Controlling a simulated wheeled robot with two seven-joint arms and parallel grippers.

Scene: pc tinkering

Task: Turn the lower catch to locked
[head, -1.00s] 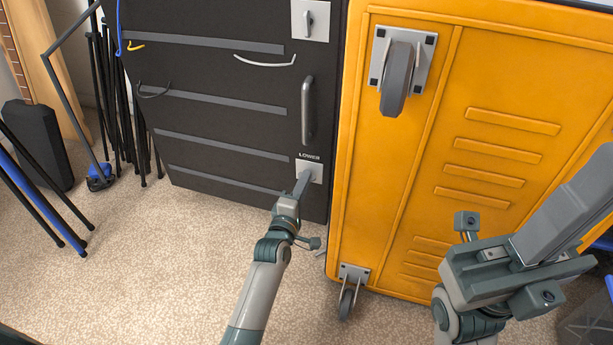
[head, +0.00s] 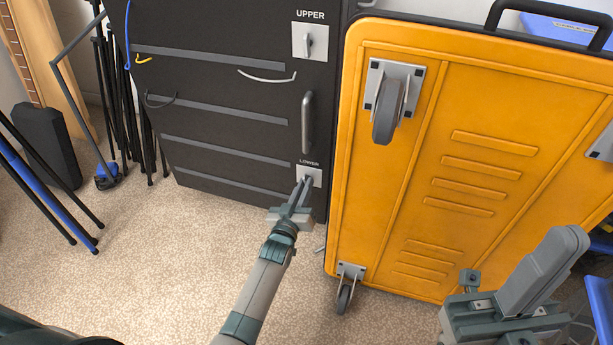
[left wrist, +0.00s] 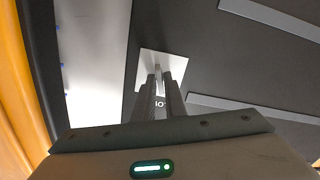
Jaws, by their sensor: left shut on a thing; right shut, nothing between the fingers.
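The lower catch (head: 315,175) sits on a pale square plate under the word LOWER, near the bottom right of a black cabinet (head: 215,122). My left gripper (head: 303,187) reaches up to it and is shut on the catch's handle. In the left wrist view the plate (left wrist: 147,62) is behind the two fingertips, with the thin handle (left wrist: 158,76) between them. The fingers hide most of the handle, so I cannot tell its exact angle. My right gripper (head: 568,240) is shut and empty at the lower right, in front of the yellow cart.
The upper catch (head: 309,42) and a long door handle (head: 307,122) are above. A yellow cart (head: 470,165) with castors stands close on the right. Black stands (head: 120,110) and a blue pole (head: 45,195) are at left. The carpet (head: 170,260) in front is clear.

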